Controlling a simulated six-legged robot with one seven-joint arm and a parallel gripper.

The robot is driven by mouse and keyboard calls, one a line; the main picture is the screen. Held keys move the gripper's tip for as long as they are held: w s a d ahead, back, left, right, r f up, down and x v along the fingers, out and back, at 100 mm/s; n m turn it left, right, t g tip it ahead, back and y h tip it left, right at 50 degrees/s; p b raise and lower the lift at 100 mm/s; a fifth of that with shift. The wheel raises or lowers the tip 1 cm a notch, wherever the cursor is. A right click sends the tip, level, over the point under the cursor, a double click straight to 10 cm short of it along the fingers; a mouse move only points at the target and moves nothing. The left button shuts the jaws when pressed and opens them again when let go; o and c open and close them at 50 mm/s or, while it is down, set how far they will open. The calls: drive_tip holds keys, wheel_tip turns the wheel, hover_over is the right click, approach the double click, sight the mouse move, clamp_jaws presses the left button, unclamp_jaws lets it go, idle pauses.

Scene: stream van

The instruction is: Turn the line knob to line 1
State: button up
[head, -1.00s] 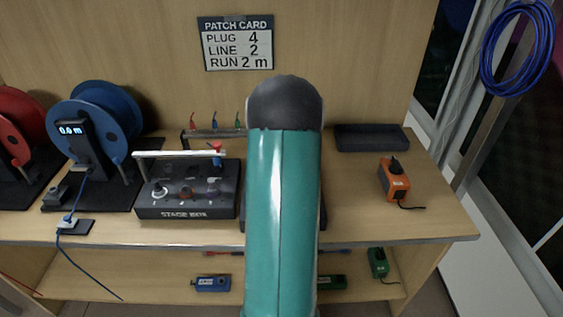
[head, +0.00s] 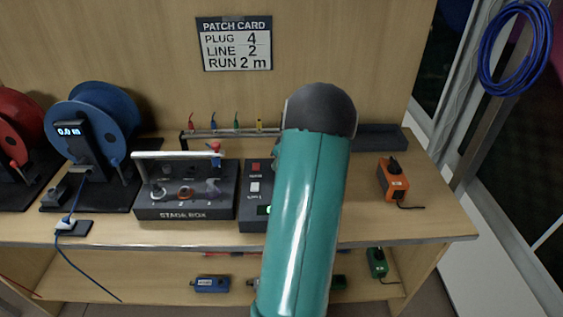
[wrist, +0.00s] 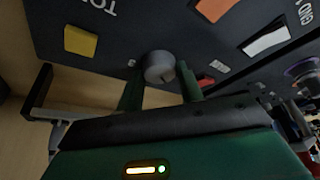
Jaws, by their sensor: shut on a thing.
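The line knob (wrist: 158,66) is a small grey round knob on a dark panel (wrist: 110,55) in the wrist view. My gripper (wrist: 160,88) has its two dark green fingers on either side of it, shut on the knob. Which line the knob points to cannot be read. In the head view the dark box with red and white buttons (head: 254,207) is partly behind my arm. My gripper and the knob are hidden there.
The stage box (head: 185,212) stands left of the button box, with blue (head: 120,115) and red (head: 12,130) reels beyond. An orange device (head: 393,182) and dark tray (head: 383,136) are at right. The patch card (head: 235,44) reads plug 4, line 2, run 2 m.

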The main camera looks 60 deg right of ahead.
drive_tip(key=shift+f, duration=0.1)
drive_tip(key=o, duration=1)
drive_tip(key=v, duration=1.4)
drive_tip(key=shift+d, duration=0.1)
